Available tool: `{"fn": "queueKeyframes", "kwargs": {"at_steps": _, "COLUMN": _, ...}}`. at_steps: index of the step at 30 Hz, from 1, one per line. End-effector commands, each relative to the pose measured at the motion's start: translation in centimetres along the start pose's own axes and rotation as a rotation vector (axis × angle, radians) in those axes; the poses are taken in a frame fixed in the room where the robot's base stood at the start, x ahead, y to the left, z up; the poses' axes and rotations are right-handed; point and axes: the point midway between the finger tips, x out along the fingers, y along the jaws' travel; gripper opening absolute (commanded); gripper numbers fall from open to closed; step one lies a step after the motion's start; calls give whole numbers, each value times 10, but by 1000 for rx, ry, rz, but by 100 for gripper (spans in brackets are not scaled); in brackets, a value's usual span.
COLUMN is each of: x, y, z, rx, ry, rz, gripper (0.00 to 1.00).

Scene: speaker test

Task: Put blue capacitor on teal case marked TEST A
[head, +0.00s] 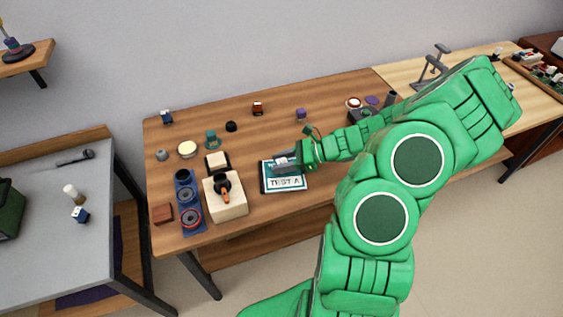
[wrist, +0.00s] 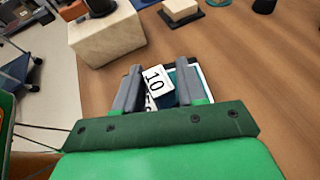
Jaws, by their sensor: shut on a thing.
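The teal case marked TEST A (head: 284,187) lies flat on the wooden table, its white label facing up. My gripper (head: 284,160) is over the far part of the case. In the wrist view, my gripper (wrist: 158,84) is shut on a small dark blue block, the blue capacitor (wrist: 168,98), with a white face marked 10. Part of the case (wrist: 197,74) shows behind the fingers. The fingers and the block hide the rest. I cannot tell whether the block touches the case.
A cream block (head: 232,207) with a dark, orange-handled thing on it stands left of the case. A blue speaker panel (head: 182,205) is further left. Similar blue-and-white blocks sit at the table's back left (head: 166,117) and on the grey table (head: 80,214).

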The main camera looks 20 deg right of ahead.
Motion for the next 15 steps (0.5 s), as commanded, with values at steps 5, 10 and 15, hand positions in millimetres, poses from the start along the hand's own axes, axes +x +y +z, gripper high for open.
{"fn": "queueKeyframes", "kwargs": {"at_steps": 5, "x": 1, "y": 0, "z": -2, "rx": 0, "ry": 0, "rz": 0, "gripper": 9}}
{"fn": "queueKeyframes", "kwargs": {"at_steps": 10, "x": 1, "y": 0, "z": -3, "rx": 0, "ry": 0, "rz": -1, "gripper": 9}}
{"fn": "queueKeyframes", "kwargs": {"at_steps": 15, "x": 2, "y": 0, "z": -4, "rx": 0, "ry": 0, "rz": -1, "gripper": 53}}
